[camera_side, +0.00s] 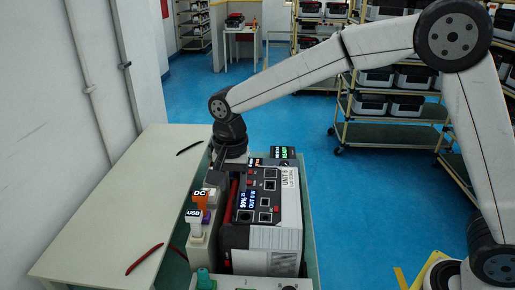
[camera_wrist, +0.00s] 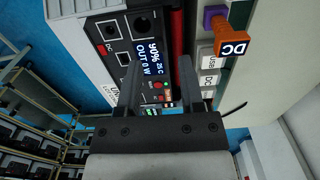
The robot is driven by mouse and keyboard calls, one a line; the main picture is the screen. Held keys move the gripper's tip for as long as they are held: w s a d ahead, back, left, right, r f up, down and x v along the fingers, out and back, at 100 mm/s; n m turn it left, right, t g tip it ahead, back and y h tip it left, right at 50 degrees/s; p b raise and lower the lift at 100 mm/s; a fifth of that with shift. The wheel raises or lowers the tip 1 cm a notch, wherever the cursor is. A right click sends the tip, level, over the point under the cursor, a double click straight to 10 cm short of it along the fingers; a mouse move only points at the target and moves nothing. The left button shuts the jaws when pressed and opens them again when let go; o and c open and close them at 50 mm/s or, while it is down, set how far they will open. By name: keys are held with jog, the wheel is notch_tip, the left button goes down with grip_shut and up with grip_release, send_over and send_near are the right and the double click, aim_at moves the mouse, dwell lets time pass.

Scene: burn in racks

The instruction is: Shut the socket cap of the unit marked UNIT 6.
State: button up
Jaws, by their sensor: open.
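The unit marked UNIT 6 (camera_side: 287,200) is a grey and black box with red trim, a lit display and several sockets on its upper face. In the wrist view its dark panel (camera_wrist: 115,50) shows the display reading 90%, 25 C and OUT 0 W. Several sockets on the panel look uncovered. I cannot make out a distinct socket cap in either view. In the side view my gripper (camera_side: 224,160) is at the unit's far end, partly hidden.
An orange DC plug (camera_side: 200,200) and a white USB plug (camera_side: 194,216) stand in a holder left of the unit. The pale table (camera_side: 120,215) is mostly clear, with a red cable piece (camera_side: 145,259) and a black one (camera_side: 190,147). Shelving stands behind.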

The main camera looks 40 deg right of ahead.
aim_at(234, 198)
jog(key=shift+f, duration=3.3)
grip_shut()
